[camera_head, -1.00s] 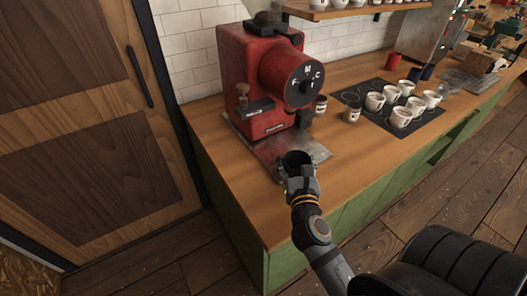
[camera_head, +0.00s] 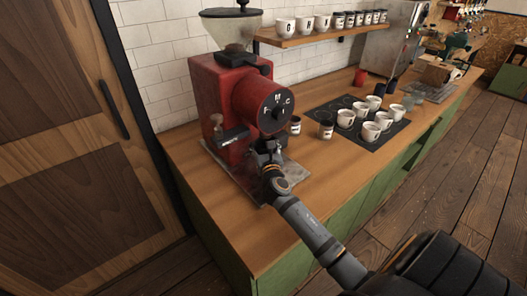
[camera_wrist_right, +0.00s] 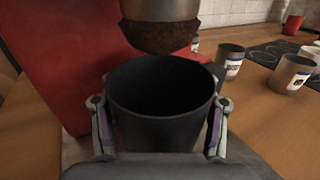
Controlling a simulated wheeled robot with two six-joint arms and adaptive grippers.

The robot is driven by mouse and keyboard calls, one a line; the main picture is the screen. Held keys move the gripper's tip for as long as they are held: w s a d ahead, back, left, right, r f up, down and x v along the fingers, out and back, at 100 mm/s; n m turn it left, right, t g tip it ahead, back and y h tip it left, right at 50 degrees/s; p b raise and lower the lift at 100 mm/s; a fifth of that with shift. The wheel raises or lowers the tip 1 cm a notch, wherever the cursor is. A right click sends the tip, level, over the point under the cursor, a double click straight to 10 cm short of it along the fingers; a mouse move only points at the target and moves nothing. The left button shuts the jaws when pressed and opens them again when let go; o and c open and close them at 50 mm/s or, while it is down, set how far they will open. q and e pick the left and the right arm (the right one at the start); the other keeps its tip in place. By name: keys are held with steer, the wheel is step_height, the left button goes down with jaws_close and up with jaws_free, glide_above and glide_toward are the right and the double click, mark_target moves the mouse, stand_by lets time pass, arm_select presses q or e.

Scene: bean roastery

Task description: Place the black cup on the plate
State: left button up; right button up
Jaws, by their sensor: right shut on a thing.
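The black cup (camera_wrist_right: 162,130) is upright between the fingers of my right gripper (camera_wrist_right: 160,128), which is shut on it; the cup's inside looks dark and empty. In the head view, my right gripper (camera_head: 264,150) is just below the front of the red grinder (camera_head: 222,90), and the cup is mostly hidden there by the gripper. The grey metal plate (camera_head: 246,186) lies on the counter under the grinder and around my right wrist. My left gripper is in neither view.
A grey outlet (camera_wrist_right: 160,12) with a brown grainy underside hangs just above and behind the cup's rim. Two labelled jars (camera_head: 326,130) stand right of the grinder. Several white cups stand on a black mat (camera_head: 325,108). The counter front (camera_head: 225,222) is clear.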

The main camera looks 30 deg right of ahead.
step_height(320, 180, down, 3)
steer(key=shift+f+b, duration=0.1)
steer(key=shift+b, duration=0.35)
steer(key=shift+f, duration=0.1)
steer(key=shift+f, duration=0.2)
steer(key=o, duration=1.5)
steer(key=shift+o, duration=0.2)
steer(key=shift+r, duration=0.15)
